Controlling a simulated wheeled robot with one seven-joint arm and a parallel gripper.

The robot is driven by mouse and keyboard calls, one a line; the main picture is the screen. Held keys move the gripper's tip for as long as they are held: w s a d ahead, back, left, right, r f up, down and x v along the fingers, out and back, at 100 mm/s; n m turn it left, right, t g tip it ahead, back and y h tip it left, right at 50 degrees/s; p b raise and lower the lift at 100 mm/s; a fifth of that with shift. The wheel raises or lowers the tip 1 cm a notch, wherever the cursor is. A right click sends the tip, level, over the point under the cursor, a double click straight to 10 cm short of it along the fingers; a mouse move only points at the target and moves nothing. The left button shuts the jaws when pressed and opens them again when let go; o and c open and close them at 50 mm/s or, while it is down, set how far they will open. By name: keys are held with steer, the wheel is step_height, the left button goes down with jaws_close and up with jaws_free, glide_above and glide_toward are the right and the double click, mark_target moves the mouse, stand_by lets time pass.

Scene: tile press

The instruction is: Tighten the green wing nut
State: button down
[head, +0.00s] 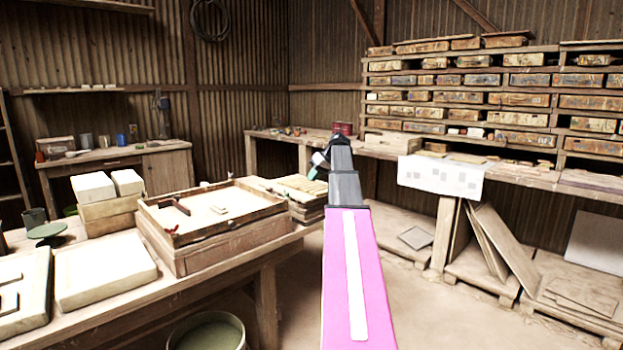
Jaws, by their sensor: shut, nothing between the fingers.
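I cannot clearly make out a green wing nut. A wooden tile press frame (215,244) sits on the near left bench, a shallow box with a pale bed. A small red piece (175,230) shows at its front left corner, and a tiny pale piece (204,184) at its back edge, too small to tell. My gripper (317,166) is raised in the middle of the head view, to the right of the press and apart from it. It is small and seen partly edge-on, shut and empty.
Pale slabs (105,270) lie left of the press, with stacked blocks (95,188) behind. Wooden slats (302,187) lie right of it. A bucket (206,331) stands below the bench. A long bench and tile shelves (460,98) fill the right wall.

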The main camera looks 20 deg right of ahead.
mark_target(287, 195)
steer(key=w+a+f, duration=0.2)
steer(key=a+f, duration=0.4)
steer(key=a, duration=0.1)
steer(key=shift+w+a, duration=0.2)
steer(key=shift+a, duration=0.15)
